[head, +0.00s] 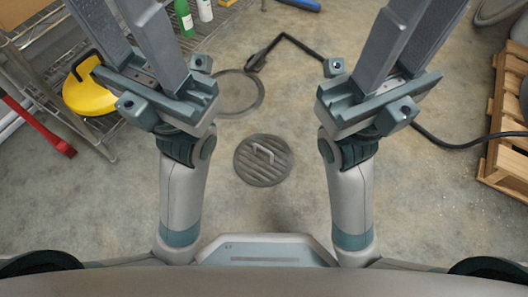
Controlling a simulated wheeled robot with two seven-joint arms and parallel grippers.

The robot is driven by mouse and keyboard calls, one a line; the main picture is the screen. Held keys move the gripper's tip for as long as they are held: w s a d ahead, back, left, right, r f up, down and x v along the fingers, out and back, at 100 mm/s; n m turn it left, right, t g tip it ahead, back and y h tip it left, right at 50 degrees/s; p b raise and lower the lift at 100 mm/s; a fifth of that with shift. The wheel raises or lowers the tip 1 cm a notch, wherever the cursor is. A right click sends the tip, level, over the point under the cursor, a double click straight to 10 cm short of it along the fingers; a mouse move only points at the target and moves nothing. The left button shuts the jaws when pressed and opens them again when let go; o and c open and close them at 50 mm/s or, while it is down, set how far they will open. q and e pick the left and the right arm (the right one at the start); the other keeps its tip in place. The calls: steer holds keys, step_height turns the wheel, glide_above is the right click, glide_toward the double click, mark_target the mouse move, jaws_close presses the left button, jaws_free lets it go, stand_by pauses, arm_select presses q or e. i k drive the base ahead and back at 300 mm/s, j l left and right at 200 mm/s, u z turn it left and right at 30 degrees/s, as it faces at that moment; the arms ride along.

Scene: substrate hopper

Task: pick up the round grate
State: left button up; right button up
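A flat round floor plate (238,95) with a dark rim lies beyond the grate. A black bent bar (290,38) reaches its edge. A yellow round object (88,92) and a red-ended tool (40,125) are left. A wooden crate (502,135) and black hose (455,143) are right.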

mark_target(263, 154)
steer(key=k+l+z, duration=0.1)
steer(key=l, duration=0.25)
steer(key=k+l, duration=0.15)
steer(key=l, duration=0.25)
steer(key=k+l+z, duration=0.15)
steer(key=l, duration=0.2)
steer(key=i+l, duration=0.15)
steer(key=i, duration=0.35)
